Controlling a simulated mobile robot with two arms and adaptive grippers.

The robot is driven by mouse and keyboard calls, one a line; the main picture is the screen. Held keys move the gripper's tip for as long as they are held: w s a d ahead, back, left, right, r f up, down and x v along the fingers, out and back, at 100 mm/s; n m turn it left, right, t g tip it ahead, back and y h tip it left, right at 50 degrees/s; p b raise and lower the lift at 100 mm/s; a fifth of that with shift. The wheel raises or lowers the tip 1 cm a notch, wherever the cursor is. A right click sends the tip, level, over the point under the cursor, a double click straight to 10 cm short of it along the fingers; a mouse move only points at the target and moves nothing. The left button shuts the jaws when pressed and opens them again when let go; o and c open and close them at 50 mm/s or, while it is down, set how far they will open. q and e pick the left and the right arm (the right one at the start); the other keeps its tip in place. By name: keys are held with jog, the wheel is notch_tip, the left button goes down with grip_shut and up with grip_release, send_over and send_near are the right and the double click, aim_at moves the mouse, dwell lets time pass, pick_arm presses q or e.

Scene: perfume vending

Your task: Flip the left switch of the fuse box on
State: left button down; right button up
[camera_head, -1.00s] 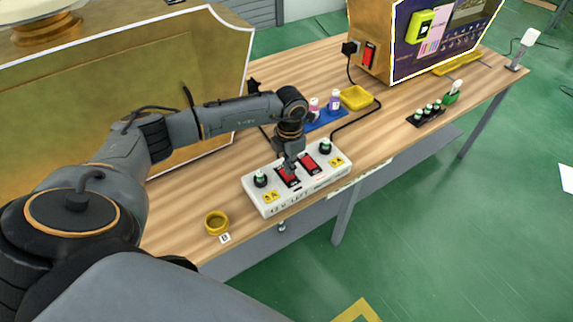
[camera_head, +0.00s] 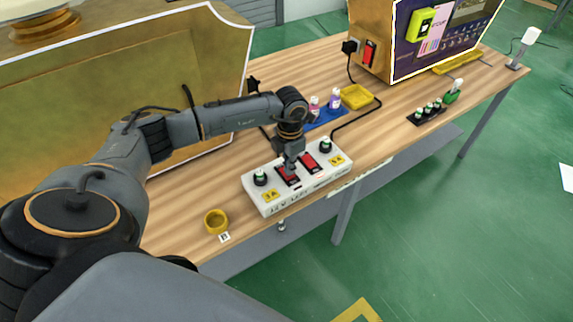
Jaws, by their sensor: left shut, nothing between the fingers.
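The white fuse box (camera_head: 262,200) lies near the front edge of the wooden table. It has two red switches, each between dark-and-green fuse knobs at the box's ends. The left switch (camera_head: 284,180) is partly hidden by my left gripper (camera_head: 290,169). The right switch (camera_head: 309,161) is in plain view. My left gripper points down with its tip at the left switch; it is shut with nothing held. I cannot tell whether it touches the switch or which way the switch is tipped. My right gripper is not in view.
A yellow ring-shaped cup (camera_head: 215,221) stands left of the box. Behind are small bottles on a blue mat (camera_head: 322,121) and a yellow tray (camera_head: 356,97). A black rack (camera_head: 427,114) stands right.

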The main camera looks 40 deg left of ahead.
pick_arm(q)
jog(key=shift+f+b, duration=0.5)
jog(key=shift+f, duration=0.2)
jog(key=shift+r, duration=0.1)
jog(key=shift+r+p, duration=2.45)
jog(key=shift+r, duration=1.05)
